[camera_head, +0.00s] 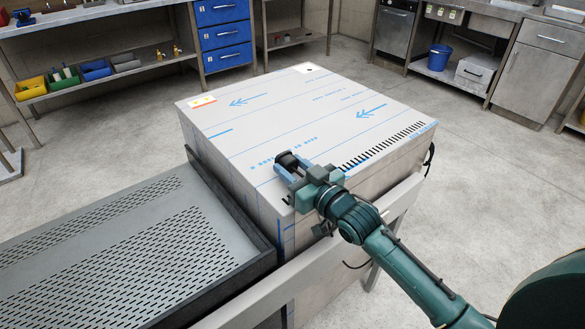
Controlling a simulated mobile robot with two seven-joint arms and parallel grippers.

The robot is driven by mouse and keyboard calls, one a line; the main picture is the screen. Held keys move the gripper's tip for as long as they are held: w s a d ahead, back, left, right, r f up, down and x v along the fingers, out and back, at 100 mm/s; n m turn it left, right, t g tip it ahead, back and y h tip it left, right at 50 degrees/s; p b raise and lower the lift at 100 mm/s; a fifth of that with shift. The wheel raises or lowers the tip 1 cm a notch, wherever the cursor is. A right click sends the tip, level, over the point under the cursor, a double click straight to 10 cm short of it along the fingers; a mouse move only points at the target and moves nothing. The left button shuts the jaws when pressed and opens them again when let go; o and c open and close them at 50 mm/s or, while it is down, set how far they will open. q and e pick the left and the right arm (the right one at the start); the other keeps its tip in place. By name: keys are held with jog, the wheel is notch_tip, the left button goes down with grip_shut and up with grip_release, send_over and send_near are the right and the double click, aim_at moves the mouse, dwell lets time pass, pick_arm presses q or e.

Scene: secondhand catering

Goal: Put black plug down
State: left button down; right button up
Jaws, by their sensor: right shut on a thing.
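The black plug (287,160) is a small dark piece between the fingertips of my right gripper (289,167). My right gripper is shut on it, over the near part of the top of a large pale box-shaped unit (270,125) with blue markings. I cannot tell whether the plug touches the top. The fingers hide part of the plug. My right arm comes in from the lower right. My left gripper is not in view.
A perforated metal tray (150,240) with raised edges adjoins the unit at left. Vent slots (385,145) line the unit's right side; its middle top is clear. A blue bucket (439,57), drawers (222,35) and colored bins (62,78) stand behind.

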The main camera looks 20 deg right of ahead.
jog(key=shift+f, duration=0.5)
jog(key=o, duration=1.3)
jog(key=shift+f, duration=0.15)
jog(key=shift+r, duration=0.25)
jog(key=v, duration=1.2)
jog(key=s+a+f+g, duration=0.1)
jog(key=s+a+f, duration=0.2)
jog(key=s+f, duration=0.1)
jog(key=s+a+f+m+g+h, duration=0.1)
jog(key=s+a+f+g, duration=0.1)
jog(key=s+a+f, duration=0.1)
jog(key=s+a+f+m+g, duration=0.1)
jog(key=s+a+f+g, duration=0.1)
jog(key=s+f, duration=0.4)
jog(key=shift+a, duration=0.5)
jog(key=shift+s, duration=0.1)
